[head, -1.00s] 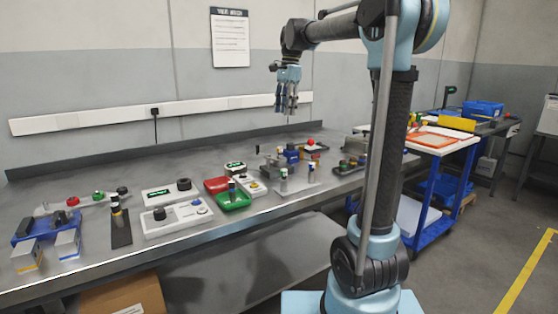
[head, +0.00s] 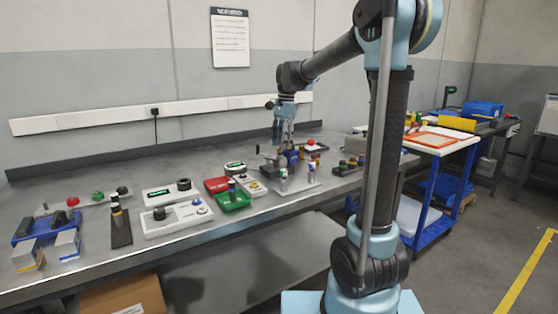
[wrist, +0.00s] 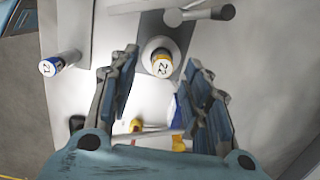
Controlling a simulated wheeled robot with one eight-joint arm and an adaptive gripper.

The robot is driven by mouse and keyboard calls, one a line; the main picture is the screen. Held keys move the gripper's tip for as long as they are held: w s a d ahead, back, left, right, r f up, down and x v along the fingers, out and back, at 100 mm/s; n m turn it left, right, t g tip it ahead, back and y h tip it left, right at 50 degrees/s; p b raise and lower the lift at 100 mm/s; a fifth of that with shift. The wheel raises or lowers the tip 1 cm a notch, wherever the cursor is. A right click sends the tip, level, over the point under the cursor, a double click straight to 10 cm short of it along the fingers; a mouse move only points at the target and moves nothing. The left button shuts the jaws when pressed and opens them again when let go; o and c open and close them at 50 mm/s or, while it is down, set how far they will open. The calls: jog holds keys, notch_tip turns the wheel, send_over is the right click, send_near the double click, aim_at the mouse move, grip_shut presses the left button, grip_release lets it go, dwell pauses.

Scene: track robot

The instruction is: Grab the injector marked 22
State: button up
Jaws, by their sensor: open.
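Another white injector (wrist: 50,66), with a blue ring and a number that looks like 21, is left of the fingers. In the head view my gripper (head: 284,138) points down over the bench beside two upright pale injectors (head: 283,180) (head: 311,173), whose numbers are unreadable.
A blue clamp-like device (head: 291,156) stands close to my gripper. A green tray (head: 233,200), a red tray (head: 216,185) and white control boxes (head: 178,219) lie to the left.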

aim_at(280, 152)
jog(key=shift+s+a+f, duration=0.1)
jog(key=shift+a+f, duration=0.1)
jog(key=shift+f, duration=0.85)
jog(key=shift+a+f, duration=0.15)
jog(key=shift+f, duration=0.85)
grip_shut()
jog(key=shift+r, duration=0.15)
